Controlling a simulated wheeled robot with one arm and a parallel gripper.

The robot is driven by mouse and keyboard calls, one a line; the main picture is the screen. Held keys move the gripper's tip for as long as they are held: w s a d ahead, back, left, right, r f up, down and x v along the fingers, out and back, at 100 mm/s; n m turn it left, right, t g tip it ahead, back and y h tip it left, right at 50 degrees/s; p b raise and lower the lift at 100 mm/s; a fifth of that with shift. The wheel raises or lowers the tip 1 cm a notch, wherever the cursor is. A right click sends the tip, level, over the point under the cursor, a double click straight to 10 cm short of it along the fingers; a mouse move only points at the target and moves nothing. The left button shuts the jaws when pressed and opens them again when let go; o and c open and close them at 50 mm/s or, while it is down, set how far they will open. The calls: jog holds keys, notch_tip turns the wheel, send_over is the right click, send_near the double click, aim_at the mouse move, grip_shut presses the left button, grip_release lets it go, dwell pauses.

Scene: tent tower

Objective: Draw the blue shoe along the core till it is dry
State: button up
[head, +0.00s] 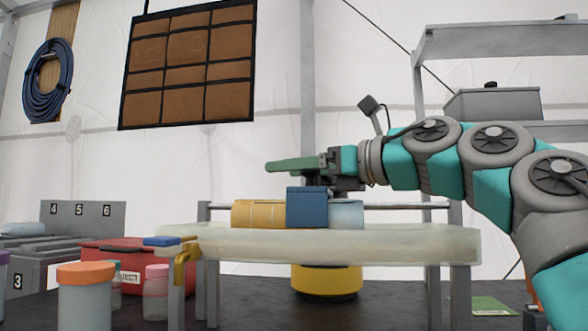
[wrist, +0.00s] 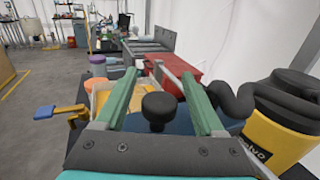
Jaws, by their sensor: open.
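The blue shoe (head: 307,208) sits over the core, a horizontal cylinder on a pale tray. The core is tan-yellow (head: 258,214) left of the shoe and pale blue (head: 348,215) right of it. My gripper (head: 276,167) is above the shoe, its green fingers reaching left. In the wrist view my gripper (wrist: 158,74) is open, with a black knob (wrist: 158,108) between its fingers, apparently the shoe's handle. A gap shows on each side of the knob. The shoe's body (wrist: 175,125) is mostly hidden behind the gripper there.
The pale tray (head: 400,244) stands on grey legs, with a yellow tap and blue lever (head: 162,241) at its left end. A yellow vacuum (head: 327,282) is below; its black hose (wrist: 238,100) passes close right of my gripper. Jars (head: 85,295) and a red box (head: 125,256) stand left.

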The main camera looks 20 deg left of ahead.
jog(key=d, duration=0.2)
jog(key=d+b, duration=0.1)
jog(key=d, duration=0.2)
jog(key=s+d+b, duration=0.1)
jog(key=d, duration=0.1)
jog(key=shift+s+d, duration=0.1)
jog(key=shift+d, duration=0.3)
dwell(0.7)
